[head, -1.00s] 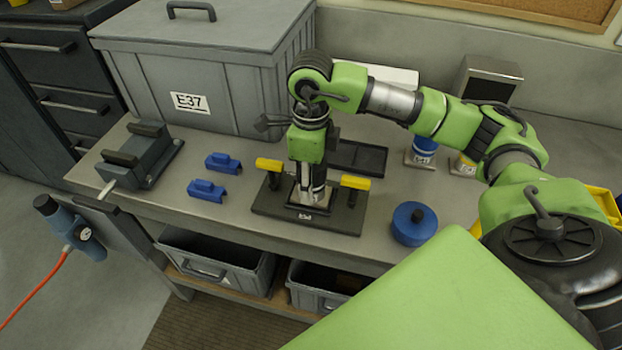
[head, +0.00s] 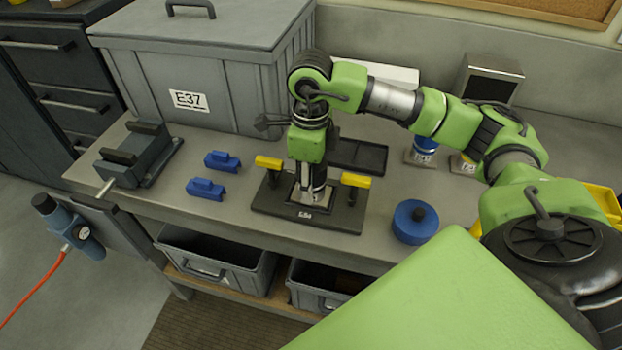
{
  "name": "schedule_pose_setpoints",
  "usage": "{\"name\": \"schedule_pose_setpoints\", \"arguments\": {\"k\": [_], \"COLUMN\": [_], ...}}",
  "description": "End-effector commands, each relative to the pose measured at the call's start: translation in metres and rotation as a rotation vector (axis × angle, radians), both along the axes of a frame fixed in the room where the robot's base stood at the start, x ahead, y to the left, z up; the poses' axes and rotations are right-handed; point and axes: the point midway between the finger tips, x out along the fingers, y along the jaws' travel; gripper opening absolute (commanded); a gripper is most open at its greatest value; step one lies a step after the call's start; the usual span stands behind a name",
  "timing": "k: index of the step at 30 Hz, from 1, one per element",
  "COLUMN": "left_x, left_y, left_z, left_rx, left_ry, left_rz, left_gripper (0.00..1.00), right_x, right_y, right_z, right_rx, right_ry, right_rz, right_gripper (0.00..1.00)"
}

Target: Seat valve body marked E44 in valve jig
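The valve jig (head: 350,218) is a dark plate on the bench with a yellow-handled clamp (head: 356,180) on the right and another (head: 269,163) on the left. My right gripper (head: 311,200) points straight down between the clamps, low over the middle of the jig. A pale grey piece (head: 303,197) shows around its fingertips. A small white label (head: 305,215) sits at the jig's front; its text is too small to read surely. My gripper hides most of the jig's middle, so the valve body and the finger opening are not clear. My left gripper is not in view.
Two blue blocks (head: 206,189) and a dark grey vise (head: 140,155) lie left of the jig. A round blue part (head: 414,222) is to its right. A black tray (head: 358,156) and blue-topped (head: 425,146) and yellow parts stand behind. A grey bin marked E37 (head: 225,95) is at back left.

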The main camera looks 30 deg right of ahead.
Motion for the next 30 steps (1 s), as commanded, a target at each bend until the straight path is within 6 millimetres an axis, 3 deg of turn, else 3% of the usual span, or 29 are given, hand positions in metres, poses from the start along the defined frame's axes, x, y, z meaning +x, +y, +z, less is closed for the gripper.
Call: {"name": "schedule_pose_setpoints", "arguments": {"k": [4, 5, 6, 7, 20, 23, 30], "left_x": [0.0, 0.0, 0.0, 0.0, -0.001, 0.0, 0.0], "left_y": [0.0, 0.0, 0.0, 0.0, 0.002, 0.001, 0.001], "left_z": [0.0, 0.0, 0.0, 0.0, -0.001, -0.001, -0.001], "left_rx": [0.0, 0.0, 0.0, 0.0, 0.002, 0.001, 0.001], "left_ry": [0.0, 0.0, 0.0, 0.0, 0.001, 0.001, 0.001], "left_rz": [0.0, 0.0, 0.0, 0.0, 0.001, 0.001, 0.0], "left_gripper": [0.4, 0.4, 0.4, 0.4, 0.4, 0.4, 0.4], "right_x": [0.001, 0.001, 0.001, 0.001, 0.001, 0.001, 0.002], "right_y": [0.0, 0.0, 0.0, 0.0, 0.0, 0.0, 0.001], "right_z": [0.001, 0.001, 0.001, 0.001, 0.007, 0.021, 0.076], "right_rx": [0.001, 0.001, 0.001, 0.001, 0.001, 0.001, 0.001], "right_ry": [-0.002, -0.002, -0.002, -0.002, -0.002, -0.004, -0.007], "right_rz": [0.0, 0.0, 0.0, 0.0, 0.0, 0.001, 0.001], "right_gripper": [0.0, 0.46, 0.56, 0.6, 0.6, 0.6, 0.6]}}
